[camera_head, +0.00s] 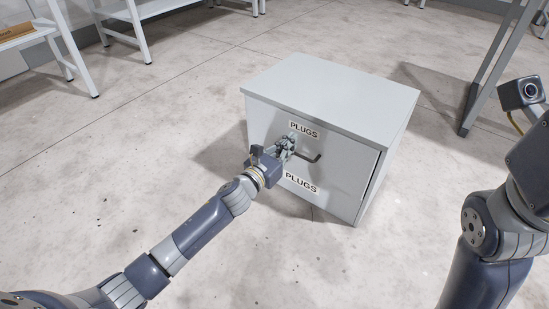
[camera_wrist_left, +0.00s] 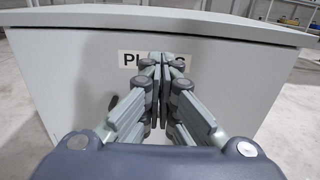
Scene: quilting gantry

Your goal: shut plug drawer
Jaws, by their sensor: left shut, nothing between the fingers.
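The plug drawer (camera_head: 340,173) is the pale grey front of a low cabinet (camera_head: 335,88), with two "PLUGS" labels and a dark bar handle (camera_head: 312,158). A narrow dark gap shows along the right edge of the front. My left gripper (camera_head: 287,143) is shut and empty at the front, left of the handle and just below the upper label (camera_head: 304,130). In the left wrist view the closed fingers (camera_wrist_left: 161,65) point at the front (camera_wrist_left: 235,82) and cover the middle of the label; I cannot tell whether they touch it.
White shelving racks (camera_head: 130,22) stand at the back left. A grey metal leg (camera_head: 482,85) rises at the right behind the cabinet. My right arm is at the right edge, its fingers out of view. The concrete floor (camera_head: 100,170) around the cabinet is clear.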

